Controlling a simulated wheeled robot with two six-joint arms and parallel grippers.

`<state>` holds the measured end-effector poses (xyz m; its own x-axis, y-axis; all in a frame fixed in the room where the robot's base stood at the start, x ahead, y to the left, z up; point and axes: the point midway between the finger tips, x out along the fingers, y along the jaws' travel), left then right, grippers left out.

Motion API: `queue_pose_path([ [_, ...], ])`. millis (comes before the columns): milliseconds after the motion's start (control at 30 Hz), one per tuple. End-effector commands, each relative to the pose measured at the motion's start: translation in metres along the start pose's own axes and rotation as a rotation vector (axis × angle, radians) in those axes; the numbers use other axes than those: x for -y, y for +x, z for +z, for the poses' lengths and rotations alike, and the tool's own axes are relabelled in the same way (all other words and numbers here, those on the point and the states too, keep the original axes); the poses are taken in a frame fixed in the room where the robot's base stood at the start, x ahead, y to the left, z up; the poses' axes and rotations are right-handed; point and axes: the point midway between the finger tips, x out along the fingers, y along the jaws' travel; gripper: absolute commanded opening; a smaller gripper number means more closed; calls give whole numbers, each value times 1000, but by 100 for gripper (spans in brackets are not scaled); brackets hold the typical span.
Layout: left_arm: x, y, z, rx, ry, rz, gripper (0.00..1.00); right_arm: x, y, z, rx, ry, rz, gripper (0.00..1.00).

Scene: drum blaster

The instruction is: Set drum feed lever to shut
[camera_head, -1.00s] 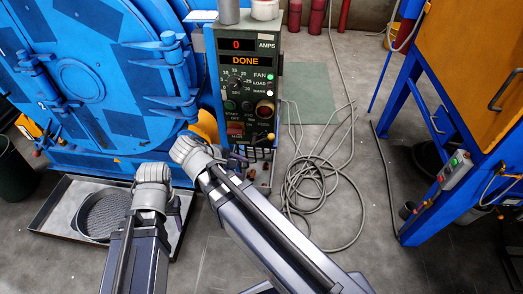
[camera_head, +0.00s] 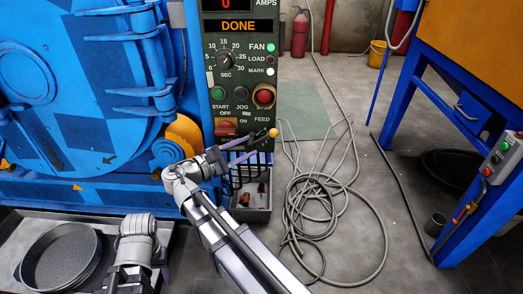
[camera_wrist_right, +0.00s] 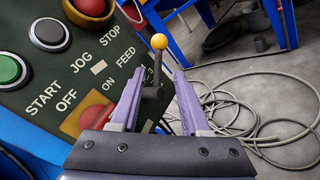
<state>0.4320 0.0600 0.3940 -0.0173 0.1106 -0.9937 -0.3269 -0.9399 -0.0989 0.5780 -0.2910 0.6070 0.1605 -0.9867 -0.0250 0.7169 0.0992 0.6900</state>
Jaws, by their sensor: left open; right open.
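The drum feed lever is a dark stem (camera_wrist_right: 151,94) with a yellow ball knob (camera_wrist_right: 159,41), beside the FEED label on the green control panel (camera_head: 240,85). Its knob also shows in the head view (camera_head: 273,133), at the panel's lower right. My right gripper (camera_wrist_right: 159,78) is open, its purple fingers on either side of the stem, below the knob; contact cannot be told. It also shows in the head view (camera_head: 247,150). My left gripper (camera_head: 160,252) is low at the left, by the tray, its fingers barely visible. The lever's setting marks are mostly hidden.
The blue drum machine (camera_head: 80,100) stands left of the panel. A wire basket (camera_head: 252,175) hangs below the panel. A tray (camera_head: 185,235) with a round sieve (camera_head: 62,258) lies at lower left. Coiled grey cable (camera_head: 320,205) covers the floor at right.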

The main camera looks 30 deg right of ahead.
Motion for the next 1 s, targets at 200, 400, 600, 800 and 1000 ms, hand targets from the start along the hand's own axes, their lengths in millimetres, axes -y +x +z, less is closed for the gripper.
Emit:
queue_pose_path([
  [200, -1, 8, 0, 0, 0, 0, 50, 0, 2, -2, 22, -15, 17, 46],
  [400, -1, 7, 0, 0, 0, 0, 50, 0, 15, -1, 22, -14, 15, 46],
  [600, -1, 7, 0, 0, 0, 0, 50, 0, 47, -1, 22, -14, 14, 46],
  [800, -1, 8, 0, 0, 0, 0, 50, 0, 71, -1, 21, -13, 14, 46],
  [1000, -1, 8, 0, 0, 0, 0, 50, -1, 79, -1, 20, -13, 15, 46],
])
